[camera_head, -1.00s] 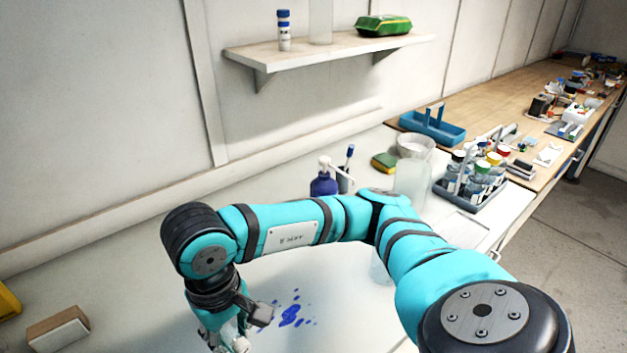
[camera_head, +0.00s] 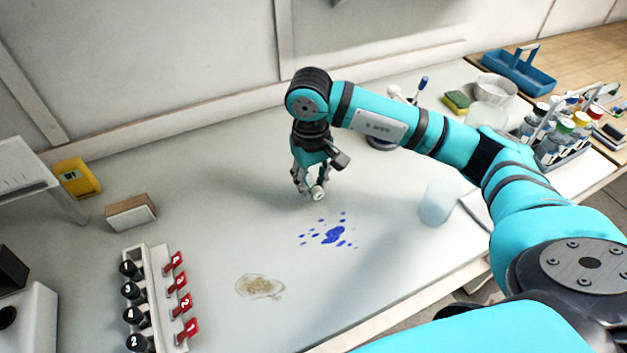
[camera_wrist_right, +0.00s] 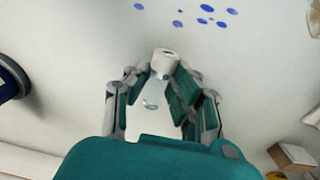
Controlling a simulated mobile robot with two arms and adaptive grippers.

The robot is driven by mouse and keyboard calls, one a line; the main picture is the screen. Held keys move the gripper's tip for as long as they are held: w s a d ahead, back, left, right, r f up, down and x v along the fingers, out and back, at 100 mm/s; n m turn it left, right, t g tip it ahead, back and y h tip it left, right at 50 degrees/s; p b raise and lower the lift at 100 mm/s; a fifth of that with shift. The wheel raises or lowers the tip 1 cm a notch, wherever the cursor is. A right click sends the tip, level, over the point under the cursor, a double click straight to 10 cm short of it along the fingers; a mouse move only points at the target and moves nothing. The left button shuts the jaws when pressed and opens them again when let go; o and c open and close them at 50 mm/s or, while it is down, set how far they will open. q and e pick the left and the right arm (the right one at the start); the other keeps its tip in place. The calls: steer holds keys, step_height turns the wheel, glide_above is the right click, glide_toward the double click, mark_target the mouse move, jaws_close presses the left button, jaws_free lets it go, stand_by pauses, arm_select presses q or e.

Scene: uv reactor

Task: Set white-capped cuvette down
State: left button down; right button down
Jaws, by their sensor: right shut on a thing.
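The white-capped cuvette (camera_head: 319,195) is held in my right gripper (camera_head: 310,188), over the bench in the middle of the head view. Its white cap points towards the head camera, so it looks tilted rather than upright. In the right wrist view the white cap (camera_wrist_right: 165,62) sits at the far end of the fingers of my right gripper (camera_wrist_right: 162,85). The fingers hide much of the cuvette's clear body. I cannot tell whether it touches the white bench (camera_head: 210,200). My left gripper is not in view.
Blue spots (camera_head: 333,235) and a brown stain (camera_head: 260,287) mark the bench. A rack (camera_head: 160,290) with numbered red tabs and a small brown box (camera_head: 131,212) stand left. A clear beaker (camera_head: 438,203) and a bottle carrier (camera_head: 560,150) stand right.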

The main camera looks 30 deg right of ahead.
mark_target(313, 178)
steer(key=shift+w+d+f, duration=0.1)
steer(key=shift+w+d, duration=0.25)
steer(key=shift+w, duration=0.3)
step_height(313, 178, down, 3)
steer(key=shift+r+p, duration=0.1)
steer(key=shift+p, duration=0.7)
steer(key=shift+f, duration=0.3)
steer(key=shift+f, duration=0.1)
steer(key=shift+f+b, duration=0.1)
steer(key=shift+b, duration=0.2)
steer(key=c, duration=1.1)
jaws_free()
steer(key=shift+c, duration=0.2)
